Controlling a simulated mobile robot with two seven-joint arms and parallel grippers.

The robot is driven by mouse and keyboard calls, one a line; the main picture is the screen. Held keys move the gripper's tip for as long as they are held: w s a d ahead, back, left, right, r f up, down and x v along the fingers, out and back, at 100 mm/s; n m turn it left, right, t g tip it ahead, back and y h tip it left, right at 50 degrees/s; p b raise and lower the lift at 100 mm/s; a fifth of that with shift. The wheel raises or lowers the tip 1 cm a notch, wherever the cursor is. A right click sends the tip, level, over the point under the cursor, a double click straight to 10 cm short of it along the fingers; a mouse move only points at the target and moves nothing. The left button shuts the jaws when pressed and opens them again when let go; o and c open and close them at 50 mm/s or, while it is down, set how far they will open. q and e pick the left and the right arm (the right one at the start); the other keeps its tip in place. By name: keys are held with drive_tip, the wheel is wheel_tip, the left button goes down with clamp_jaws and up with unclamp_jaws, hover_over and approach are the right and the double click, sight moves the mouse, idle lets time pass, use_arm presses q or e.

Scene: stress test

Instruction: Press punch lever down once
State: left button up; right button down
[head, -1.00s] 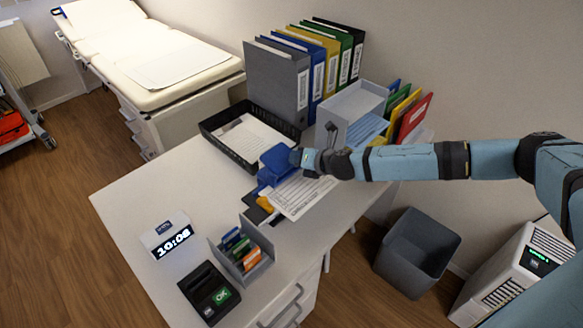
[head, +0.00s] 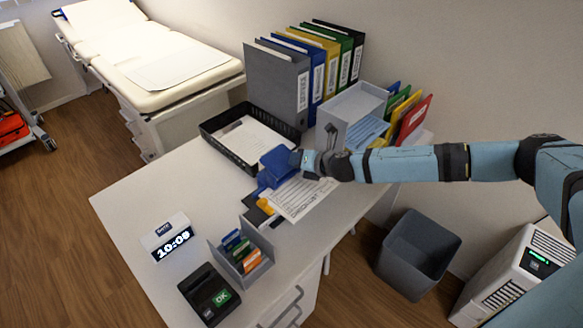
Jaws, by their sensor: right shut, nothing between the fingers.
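The blue hole punch (head: 268,177) stands on the white desk, with its lever (head: 277,162) on top. A printed checklist sheet (head: 298,198) lies at its right side, its edge against or under the punch; I cannot tell how far in it reaches. My right gripper (head: 297,158) is shut and empty, at the right end of the lever, touching it or very close. The gripper and wrist hide part of the lever's right side. My left gripper is out of view.
A black paper tray (head: 212,135) stands behind the punch, with binders (head: 280,85) and a grey file holder (head: 350,105) beyond. A small grey box of cards (head: 265,265), a clock (head: 160,232) and a dark terminal (head: 200,285) sit at the front. The desk's left part is clear.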

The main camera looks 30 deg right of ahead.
idle(0.5)
drive_tip(key=shift+w+f, duration=0.1)
drive_tip(key=shift+f, duration=0.1)
drive_tip(key=shift+w+a+f, duration=0.1)
drive_tip(key=shift+f, duration=0.1)
drive_tip(key=shift+f, duration=0.25)
idle(0.7)
drive_tip(key=shift+s+a+f+b, duration=0.1)
drive_tip(key=shift+s+f+b, duration=0.1)
drive_tip(key=shift+f, duration=0.15)
drive_tip(key=shift+s+a+f+b, duration=0.1)
drive_tip(key=shift+f+b, duration=0.1)
drive_tip(key=shift+f, duration=0.1)
idle(0.8)
drive_tip(key=shift+w+r+p, duration=0.15)
drive_tip(key=shift+r+p, duration=0.4)
drive_tip(key=shift+p, duration=0.4)
drive_tip(key=shift+w+r, duration=0.1)
drive_tip(key=shift+r, duration=0.05)
